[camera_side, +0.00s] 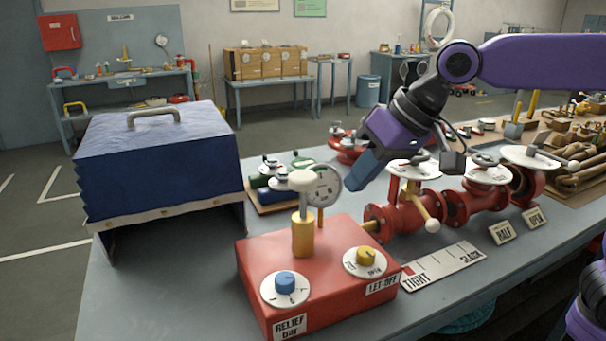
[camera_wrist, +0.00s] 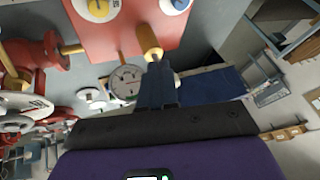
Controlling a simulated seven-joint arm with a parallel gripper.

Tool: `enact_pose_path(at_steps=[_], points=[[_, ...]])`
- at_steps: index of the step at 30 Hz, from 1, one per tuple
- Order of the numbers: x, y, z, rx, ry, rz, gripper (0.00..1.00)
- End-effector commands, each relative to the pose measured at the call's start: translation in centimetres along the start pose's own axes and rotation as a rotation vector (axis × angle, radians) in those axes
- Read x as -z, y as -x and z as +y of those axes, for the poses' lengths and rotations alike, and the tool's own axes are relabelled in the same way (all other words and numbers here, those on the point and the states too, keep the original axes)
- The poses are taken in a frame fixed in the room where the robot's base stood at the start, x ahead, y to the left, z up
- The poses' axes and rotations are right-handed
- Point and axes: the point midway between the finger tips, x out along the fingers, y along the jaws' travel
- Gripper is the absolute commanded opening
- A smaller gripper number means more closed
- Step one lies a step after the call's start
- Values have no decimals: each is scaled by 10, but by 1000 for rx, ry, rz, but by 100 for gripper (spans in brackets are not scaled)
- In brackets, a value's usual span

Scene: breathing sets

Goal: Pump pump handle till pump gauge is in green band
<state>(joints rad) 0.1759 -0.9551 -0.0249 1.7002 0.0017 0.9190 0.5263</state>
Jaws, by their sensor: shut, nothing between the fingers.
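The red pump box (camera_side: 318,268) stands on the bench, with a yellow cylinder (camera_side: 303,236) on top. The pump handle (camera_side: 302,182), a pale rounded knob on a rod, rises from that cylinder. The round white pump gauge (camera_side: 324,186) stands just behind and right of the handle; it also shows in the wrist view (camera_wrist: 126,83). Its needle and band are too small to read. My gripper (camera_side: 354,182) is shut and empty, pointing down-left, to the right of the gauge and apparently apart from the handle. In the wrist view its fingers (camera_wrist: 156,84) overlap the end of the yellow cylinder (camera_wrist: 149,40).
Blue relief dial (camera_side: 285,283) and yellow let-off dial (camera_side: 366,258) sit on the box. Red valves (camera_side: 400,218) with white wheels stand right, a tight/slack plate (camera_side: 444,267) in front. A blue covered box (camera_side: 160,158) stands left; bare bench lies between.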

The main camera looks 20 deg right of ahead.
Motion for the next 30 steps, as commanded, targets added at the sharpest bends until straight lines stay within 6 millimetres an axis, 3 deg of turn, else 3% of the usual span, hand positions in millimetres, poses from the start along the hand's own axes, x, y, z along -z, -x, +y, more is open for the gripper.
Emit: enact_pose_path(at_steps=[6, 15, 21, 30], points=[[64, 9, -19, 29, -169, 116, 0], [122, 25, -31, 66, -339, 234, 0], [134, 29, -33, 76, -377, 261, 0], [134, 30, -32, 76, -380, 262, 0]])
